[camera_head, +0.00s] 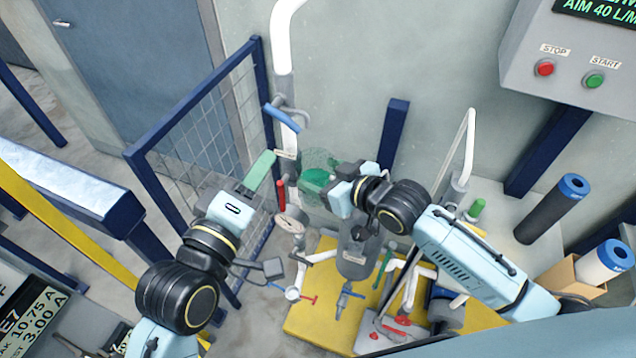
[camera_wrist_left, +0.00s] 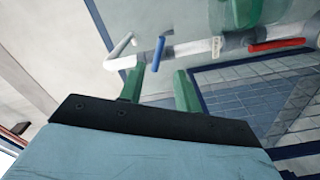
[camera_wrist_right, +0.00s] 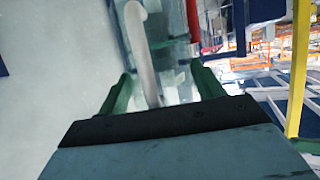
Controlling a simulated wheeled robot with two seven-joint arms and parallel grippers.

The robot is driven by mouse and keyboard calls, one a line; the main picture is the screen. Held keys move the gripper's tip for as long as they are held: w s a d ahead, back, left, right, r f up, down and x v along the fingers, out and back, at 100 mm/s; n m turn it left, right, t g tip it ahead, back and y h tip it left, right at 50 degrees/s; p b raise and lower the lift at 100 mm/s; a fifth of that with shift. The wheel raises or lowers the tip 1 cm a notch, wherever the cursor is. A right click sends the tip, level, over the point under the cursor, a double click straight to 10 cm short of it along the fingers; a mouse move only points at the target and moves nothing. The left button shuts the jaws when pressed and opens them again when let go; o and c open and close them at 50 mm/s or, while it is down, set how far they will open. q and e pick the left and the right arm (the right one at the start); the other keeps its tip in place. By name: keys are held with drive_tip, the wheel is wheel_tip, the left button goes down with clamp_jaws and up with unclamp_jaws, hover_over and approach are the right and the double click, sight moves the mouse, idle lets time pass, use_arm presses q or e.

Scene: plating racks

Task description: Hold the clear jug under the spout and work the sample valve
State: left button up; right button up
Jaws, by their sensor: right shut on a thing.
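The clear jug (camera_head: 318,158) is see-through and faintly green, held near the pipe in the head view. My right gripper (camera_head: 318,180) is shut on it. In the right wrist view a pale curved bar (camera_wrist_right: 145,50), apparently the jug's handle, runs between the fingers. The blue valve lever (camera_head: 280,119) is on the white upright pipe (camera_head: 283,60). My left gripper (camera_head: 266,160) is open below the lever. Its fingertips (camera_wrist_left: 160,72) are apart, with the lever's end showing between them; contact cannot be told.
A red lever (camera_head: 281,195) and a gauge (camera_head: 289,221) sit low on the pipework. A blue-framed mesh fence (camera_head: 205,135) stands left of the pipe. A yellow base (camera_head: 310,318) carries more pipes and valves. A control box (camera_head: 570,70) is at upper right.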

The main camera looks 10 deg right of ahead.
use_arm(q)
drive_tip(key=shift+f, duration=0.25)
drive_tip(key=c, duration=0.5)
drive_tip(key=f+n+g+h, duration=0.1)
drive_tip(key=f, duration=0.1)
drive_tip(key=f+n+g+h, duration=0.1)
drive_tip(key=f, duration=0.1)
drive_tip(key=f+n+g, duration=0.1)
drive_tip(key=f+n, duration=0.1)
drive_tip(key=f, duration=0.1)
drive_tip(key=shift+w+d+h, duration=0.15)
drive_tip(key=shift+d+h, duration=0.2)
drive_tip(key=shift+h, duration=0.05)
clamp_jaws()
drive_tip(key=n+t+h, duration=0.3)
drive_tip(key=n, duration=0.7)
approach(283, 119)
drive_tip(key=w+d+f, duration=0.2)
drive_tip(key=w+f, duration=0.1)
drive_tip(key=w, duration=0.1)
drive_tip(key=shift+w+d+r, duration=0.2)
drive_tip(key=shift+d+r, duration=1.2)
drive_tip(key=shift+d, duration=0.2)
